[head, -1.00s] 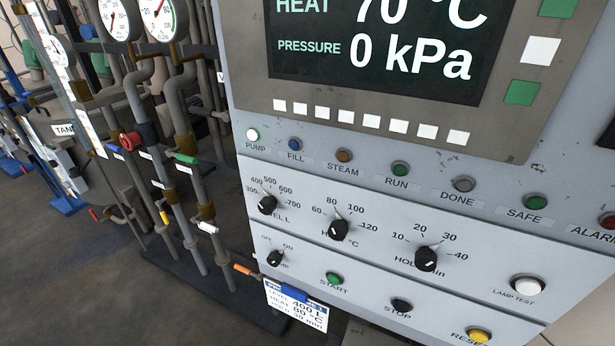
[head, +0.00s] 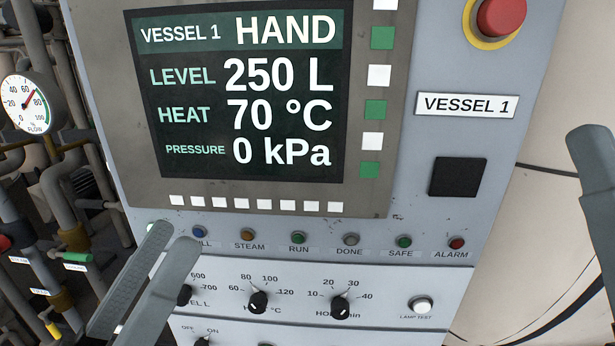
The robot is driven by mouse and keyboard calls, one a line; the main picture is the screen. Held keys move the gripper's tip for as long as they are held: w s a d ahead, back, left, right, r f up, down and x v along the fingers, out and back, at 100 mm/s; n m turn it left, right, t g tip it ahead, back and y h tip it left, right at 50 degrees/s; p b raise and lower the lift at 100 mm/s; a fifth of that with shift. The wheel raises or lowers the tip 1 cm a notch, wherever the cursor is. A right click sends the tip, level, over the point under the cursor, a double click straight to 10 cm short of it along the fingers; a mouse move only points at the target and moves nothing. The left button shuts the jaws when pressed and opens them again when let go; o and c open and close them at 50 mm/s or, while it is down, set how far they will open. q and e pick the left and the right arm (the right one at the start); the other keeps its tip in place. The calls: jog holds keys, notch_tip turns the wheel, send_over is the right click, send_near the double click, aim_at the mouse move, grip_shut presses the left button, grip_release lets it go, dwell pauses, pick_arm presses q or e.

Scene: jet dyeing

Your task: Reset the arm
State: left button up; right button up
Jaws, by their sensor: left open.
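My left gripper (head: 173,240) comes in at the lower left of the head view, in front of the grey control panel (head: 390,265). Its two grey fingers are apart with a narrow gap and hold nothing that I can see. They cover part of the lamp row's left end and the level knob (head: 184,294). Whether they touch the panel I cannot tell. A grey finger-like part at the right edge looks like my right gripper (head: 598,185); only one finger shows, and it holds nothing visible.
The screen (head: 245,95) reads Vessel 1, HAND, 250 L, 70 °C, 0 kPa. A red emergency button (head: 502,15) is at the upper right. The heat knob (head: 258,302), hold knob (head: 340,307) and lamp test button (head: 421,304) sit below. Pipes and a flow gauge (head: 28,103) stand at left.

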pick_arm(q)
jog(key=s+a+r+t+y+p, duration=0.2)
jog(key=a+r+t+y, duration=0.35)
jog(key=r+y, duration=0.55)
notch_tip(320, 180, up, 36)
jog(key=h+p, duration=0.1)
jog(key=p, duration=3.6)
notch_tip(320, 180, down, 34)
jog(key=b, duration=3.5)
jog(key=shift+w+a+n+g, duration=0.15)
jog(key=shift+n+g, duration=0.15)
jog(key=shift+g, duration=0.05)
jog(key=shift+f, duration=0.1)
jog(key=shift+c, duration=0.2)
